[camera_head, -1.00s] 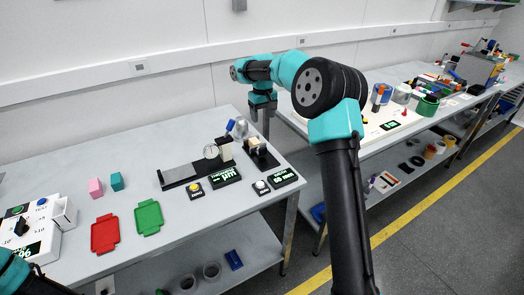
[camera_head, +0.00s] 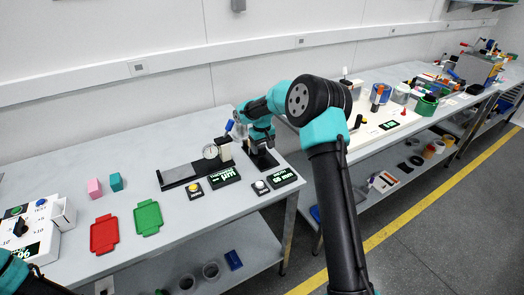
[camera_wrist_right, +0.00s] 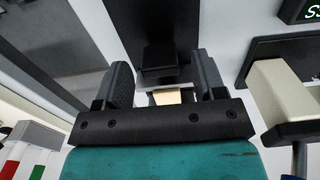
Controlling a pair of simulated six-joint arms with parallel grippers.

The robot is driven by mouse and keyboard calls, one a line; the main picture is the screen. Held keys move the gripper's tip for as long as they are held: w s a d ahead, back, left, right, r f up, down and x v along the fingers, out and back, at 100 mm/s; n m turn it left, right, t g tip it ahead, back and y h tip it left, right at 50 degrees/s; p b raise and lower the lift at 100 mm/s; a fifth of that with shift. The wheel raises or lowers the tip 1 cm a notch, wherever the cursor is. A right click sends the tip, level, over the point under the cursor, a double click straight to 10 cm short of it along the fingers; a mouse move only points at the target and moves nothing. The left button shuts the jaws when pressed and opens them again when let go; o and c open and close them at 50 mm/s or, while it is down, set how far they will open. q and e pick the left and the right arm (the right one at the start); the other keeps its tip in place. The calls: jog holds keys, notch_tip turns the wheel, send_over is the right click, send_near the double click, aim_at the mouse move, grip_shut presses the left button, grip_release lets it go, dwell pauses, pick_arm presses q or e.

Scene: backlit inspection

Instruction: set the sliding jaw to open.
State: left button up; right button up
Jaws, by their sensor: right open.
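The sliding-jaw fixture is a black base (camera_head: 266,161) near the right end of the table, mostly hidden by my right gripper (camera_head: 259,149) in the head view. In the right wrist view my right gripper (camera_wrist_right: 163,78) is open, its dark fingers spread either side of the fixture's black body (camera_wrist_right: 158,55). A small beige piece (camera_wrist_right: 167,97), probably part of the jaw, shows low between the fingers. I cannot tell whether either finger touches it. My left gripper is outside the frames; only part of my left arm shows at bottom left in the head view.
A dial gauge (camera_head: 210,152) on a black stand is close to the left of the fixture. Lit displays (camera_head: 283,178) and a button box (camera_head: 260,187) sit in front. Red (camera_head: 104,234) and green (camera_head: 148,217) trays lie further left. The table's right edge is near.

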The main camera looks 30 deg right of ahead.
jog(key=shift+f, duration=0.95)
grip_shut()
jog(key=shift+a, duration=0.1)
